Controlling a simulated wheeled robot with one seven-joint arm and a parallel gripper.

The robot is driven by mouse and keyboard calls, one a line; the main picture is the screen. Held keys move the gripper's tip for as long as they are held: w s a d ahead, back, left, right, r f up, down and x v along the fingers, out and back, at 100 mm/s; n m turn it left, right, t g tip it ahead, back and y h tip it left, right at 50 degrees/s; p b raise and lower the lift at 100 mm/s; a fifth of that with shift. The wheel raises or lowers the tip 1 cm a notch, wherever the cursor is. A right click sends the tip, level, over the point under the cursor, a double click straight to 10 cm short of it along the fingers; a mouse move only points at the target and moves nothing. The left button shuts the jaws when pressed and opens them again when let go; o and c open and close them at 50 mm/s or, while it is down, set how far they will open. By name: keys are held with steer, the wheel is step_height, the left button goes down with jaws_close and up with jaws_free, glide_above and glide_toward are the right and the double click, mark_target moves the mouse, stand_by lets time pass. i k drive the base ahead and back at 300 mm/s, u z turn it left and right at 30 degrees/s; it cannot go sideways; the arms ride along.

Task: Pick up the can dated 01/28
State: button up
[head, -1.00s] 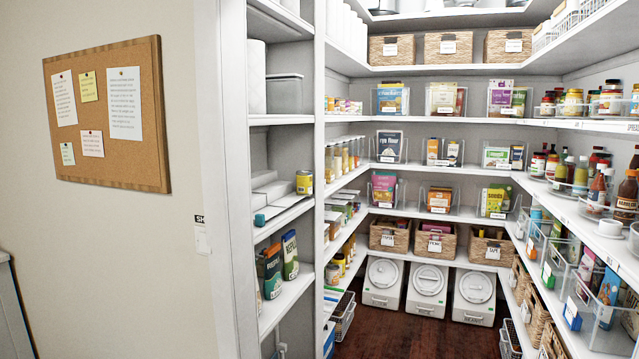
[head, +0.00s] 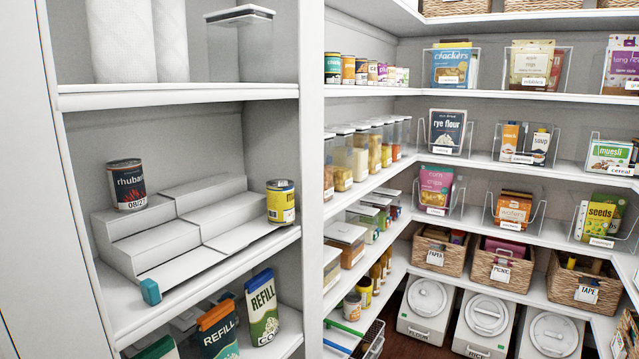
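A dark can (head: 126,185) labelled "rhubarb" stands upright on the top left step of a white stepped riser (head: 150,247) on the left shelf. Its date reads 08/27. A yellow can (head: 281,201) with a dark lid rim stands upright at the right end of the same riser. Its label is turned partly away and I cannot read a date on it. No date of 01/28 is legible on any can in view. My gripper is not in view.
A small teal object (head: 150,292) sits at the riser's front. Refill pouches (head: 262,308) stand on the shelf below. An upright post (head: 311,180) separates this bay from the pantry shelves, which hold jars, bins and baskets (head: 503,261). The riser's middle steps are bare.

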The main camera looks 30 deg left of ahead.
mark_target(281, 193)
steer(key=i, duration=1.45)
steer(key=u, duration=4.45)
steer(key=i, duration=0.2)
steer(key=z, duration=0.1)
